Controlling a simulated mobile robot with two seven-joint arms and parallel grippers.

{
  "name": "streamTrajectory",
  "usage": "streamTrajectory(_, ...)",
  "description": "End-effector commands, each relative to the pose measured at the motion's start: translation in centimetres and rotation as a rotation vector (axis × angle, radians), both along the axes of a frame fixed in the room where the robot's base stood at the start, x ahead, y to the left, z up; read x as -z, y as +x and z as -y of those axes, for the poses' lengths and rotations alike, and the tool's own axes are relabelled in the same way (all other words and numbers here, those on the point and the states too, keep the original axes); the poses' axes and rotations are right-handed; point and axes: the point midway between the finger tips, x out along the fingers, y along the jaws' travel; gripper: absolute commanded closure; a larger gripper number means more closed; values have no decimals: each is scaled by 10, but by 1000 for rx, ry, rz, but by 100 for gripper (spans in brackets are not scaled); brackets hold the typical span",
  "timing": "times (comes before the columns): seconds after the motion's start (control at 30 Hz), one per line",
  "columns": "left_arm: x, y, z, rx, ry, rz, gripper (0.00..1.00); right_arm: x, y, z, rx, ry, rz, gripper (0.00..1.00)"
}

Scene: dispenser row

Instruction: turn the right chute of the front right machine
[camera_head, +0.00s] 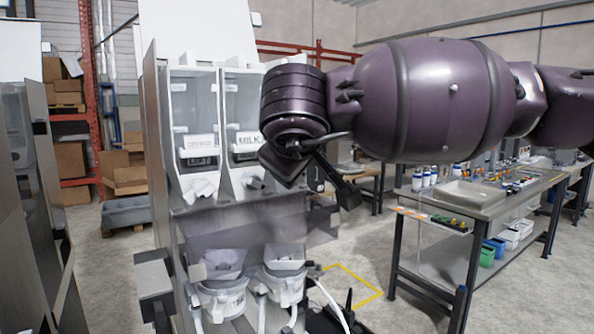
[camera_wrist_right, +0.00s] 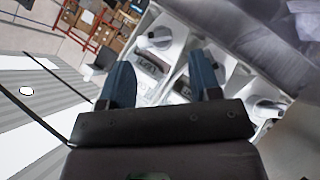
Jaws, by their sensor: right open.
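The front right machine (camera_head: 152,130) stands left of centre in the head view, with pale dispenser units side by side. A left chute (camera_head: 201,187) and another chute (camera_head: 254,181) below a MILK label show there. The area right of them is hidden behind my right arm. My right gripper (camera_head: 316,182) is in front of the machine's right side. In the right wrist view its two blue fingers are apart with nothing held between them (camera_wrist_right: 162,64). Several chutes show beyond and beside the fingers, one at the right (camera_wrist_right: 268,108). I cannot tell whether a finger touches one. My left gripper is out of view.
White buckets (camera_head: 222,300) sit low in the machine. Another machine (camera_head: 38,190) stands at the left edge. A workbench (camera_head: 470,205) with bottles and bins is at the right. Cardboard boxes (camera_head: 125,170) and an orange rack are behind. Open floor shows around a yellow outline (camera_head: 352,284).

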Motion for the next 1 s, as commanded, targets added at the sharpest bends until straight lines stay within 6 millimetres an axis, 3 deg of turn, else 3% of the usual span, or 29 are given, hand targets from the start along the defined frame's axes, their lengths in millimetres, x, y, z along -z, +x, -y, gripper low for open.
streamTrajectory(0.3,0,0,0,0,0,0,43,-27,-42,0,-1,1,1,43)
streamTrajectory(0.53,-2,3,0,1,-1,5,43,-33,-52,1,1,1,0,43)
streamTrajectory(0.77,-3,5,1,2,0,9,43,-33,-53,1,1,1,0,43)
streamTrajectory(0.9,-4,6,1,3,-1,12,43,-25,-52,-1,-2,17,-25,62)
streamTrajectory(1.0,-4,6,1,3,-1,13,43,-4,-53,-7,-11,77,-103,62)
